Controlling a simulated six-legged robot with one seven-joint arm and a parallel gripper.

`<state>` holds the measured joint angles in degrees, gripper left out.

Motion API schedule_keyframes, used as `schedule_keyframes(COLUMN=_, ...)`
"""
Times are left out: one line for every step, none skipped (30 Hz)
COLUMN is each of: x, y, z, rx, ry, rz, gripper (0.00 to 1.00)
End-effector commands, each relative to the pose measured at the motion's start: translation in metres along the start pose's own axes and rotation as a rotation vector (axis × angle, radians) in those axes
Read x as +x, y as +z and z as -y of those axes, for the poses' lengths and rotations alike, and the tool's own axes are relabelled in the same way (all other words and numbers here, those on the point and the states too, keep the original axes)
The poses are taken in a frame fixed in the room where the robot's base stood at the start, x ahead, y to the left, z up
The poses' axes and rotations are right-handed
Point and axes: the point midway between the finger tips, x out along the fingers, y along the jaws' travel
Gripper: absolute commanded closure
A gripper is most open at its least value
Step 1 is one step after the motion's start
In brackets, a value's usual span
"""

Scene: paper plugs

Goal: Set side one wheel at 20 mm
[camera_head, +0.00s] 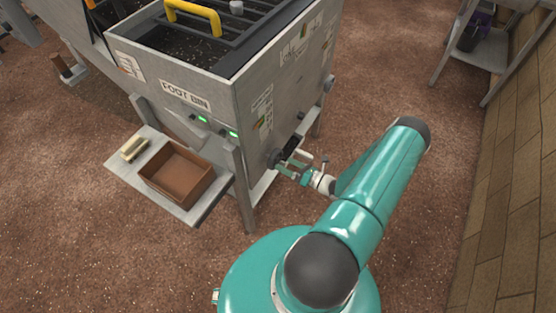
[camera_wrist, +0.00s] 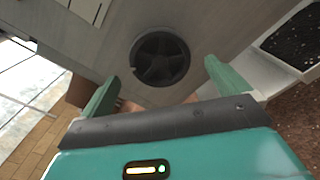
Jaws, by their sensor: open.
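A dark round wheel (camera_wrist: 160,60) with a star-shaped raised grip is on a grey panel in the wrist view. A small pale mark shows at its lower left rim. My gripper (camera_wrist: 163,76) is open, with one green finger at the lower left of the wheel and the other at its right. Both fingers look clear of the wheel, and nothing is held. In the head view, my gripper (camera_head: 286,164) is at the right side wall of the grey machine (camera_head: 225,110), low down. The wheel's setting cannot be read.
A shelf (camera_head: 205,211) on the machine's front holds a brown open box (camera_head: 168,185) and a small pale block (camera_head: 134,149). A dark knob (camera_head: 329,83) is higher on the side wall. A brick wall (camera_head: 515,185) stands right; open brown floor lies between.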

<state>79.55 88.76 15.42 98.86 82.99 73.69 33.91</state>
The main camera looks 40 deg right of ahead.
Motion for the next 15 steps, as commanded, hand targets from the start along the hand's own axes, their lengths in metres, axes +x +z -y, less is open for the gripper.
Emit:
schedule_keyframes(x=-0.0001, y=0.0000, z=0.0000, rx=-0.024, ry=0.000, rz=0.000, gripper=0.00)
schedule_keyframes(x=-0.0001, y=0.0000, z=0.0000, rx=-0.050, ry=0.000, rz=0.000, gripper=0.00)
schedule_keyframes(x=-0.0001, y=0.0000, z=0.0000, rx=-0.093, ry=0.000, rz=0.001, gripper=0.00)
schedule_keyframes(x=-0.0001, y=0.0001, z=0.0000, rx=-0.130, ry=0.000, rz=0.001, gripper=0.00)
schedule_keyframes(x=-0.0001, y=0.0001, z=-0.0001, rx=-0.170, ry=0.000, rz=0.001, gripper=0.00)
schedule_keyframes(x=0.0000, y=0.0001, z=-0.0001, rx=-0.223, ry=0.000, rz=0.001, gripper=0.00)
schedule_keyframes(x=0.0000, y=0.0001, z=-0.0001, rx=-0.262, ry=0.000, rz=0.001, gripper=0.00)
schedule_keyframes(x=0.0000, y=0.0001, z=-0.0001, rx=-0.302, ry=0.000, rz=0.001, gripper=0.00)
schedule_keyframes(x=-0.0001, y=0.0002, z=-0.0001, rx=-0.354, ry=0.000, rz=0.001, gripper=0.00)
schedule_keyframes(x=-0.0001, y=0.0002, z=-0.0001, rx=-0.393, ry=0.000, rz=0.001, gripper=0.00)
schedule_keyframes(x=-0.0002, y=0.0001, z=0.0000, rx=-0.432, ry=0.000, rz=0.001, gripper=0.00)
schedule_keyframes(x=-0.0003, y=0.0002, z=0.0000, rx=-0.483, ry=0.000, rz=0.001, gripper=0.00)
schedule_keyframes(x=-0.0004, y=0.0001, z=0.0000, rx=-0.523, ry=-0.001, rz=0.001, gripper=0.00)
schedule_keyframes(x=-0.0004, y=0.0001, z=0.0001, rx=-0.562, ry=-0.001, rz=0.001, gripper=0.00)
schedule_keyframes(x=-0.0005, y=0.0001, z=0.0001, rx=-0.613, ry=-0.001, rz=0.001, gripper=0.00)
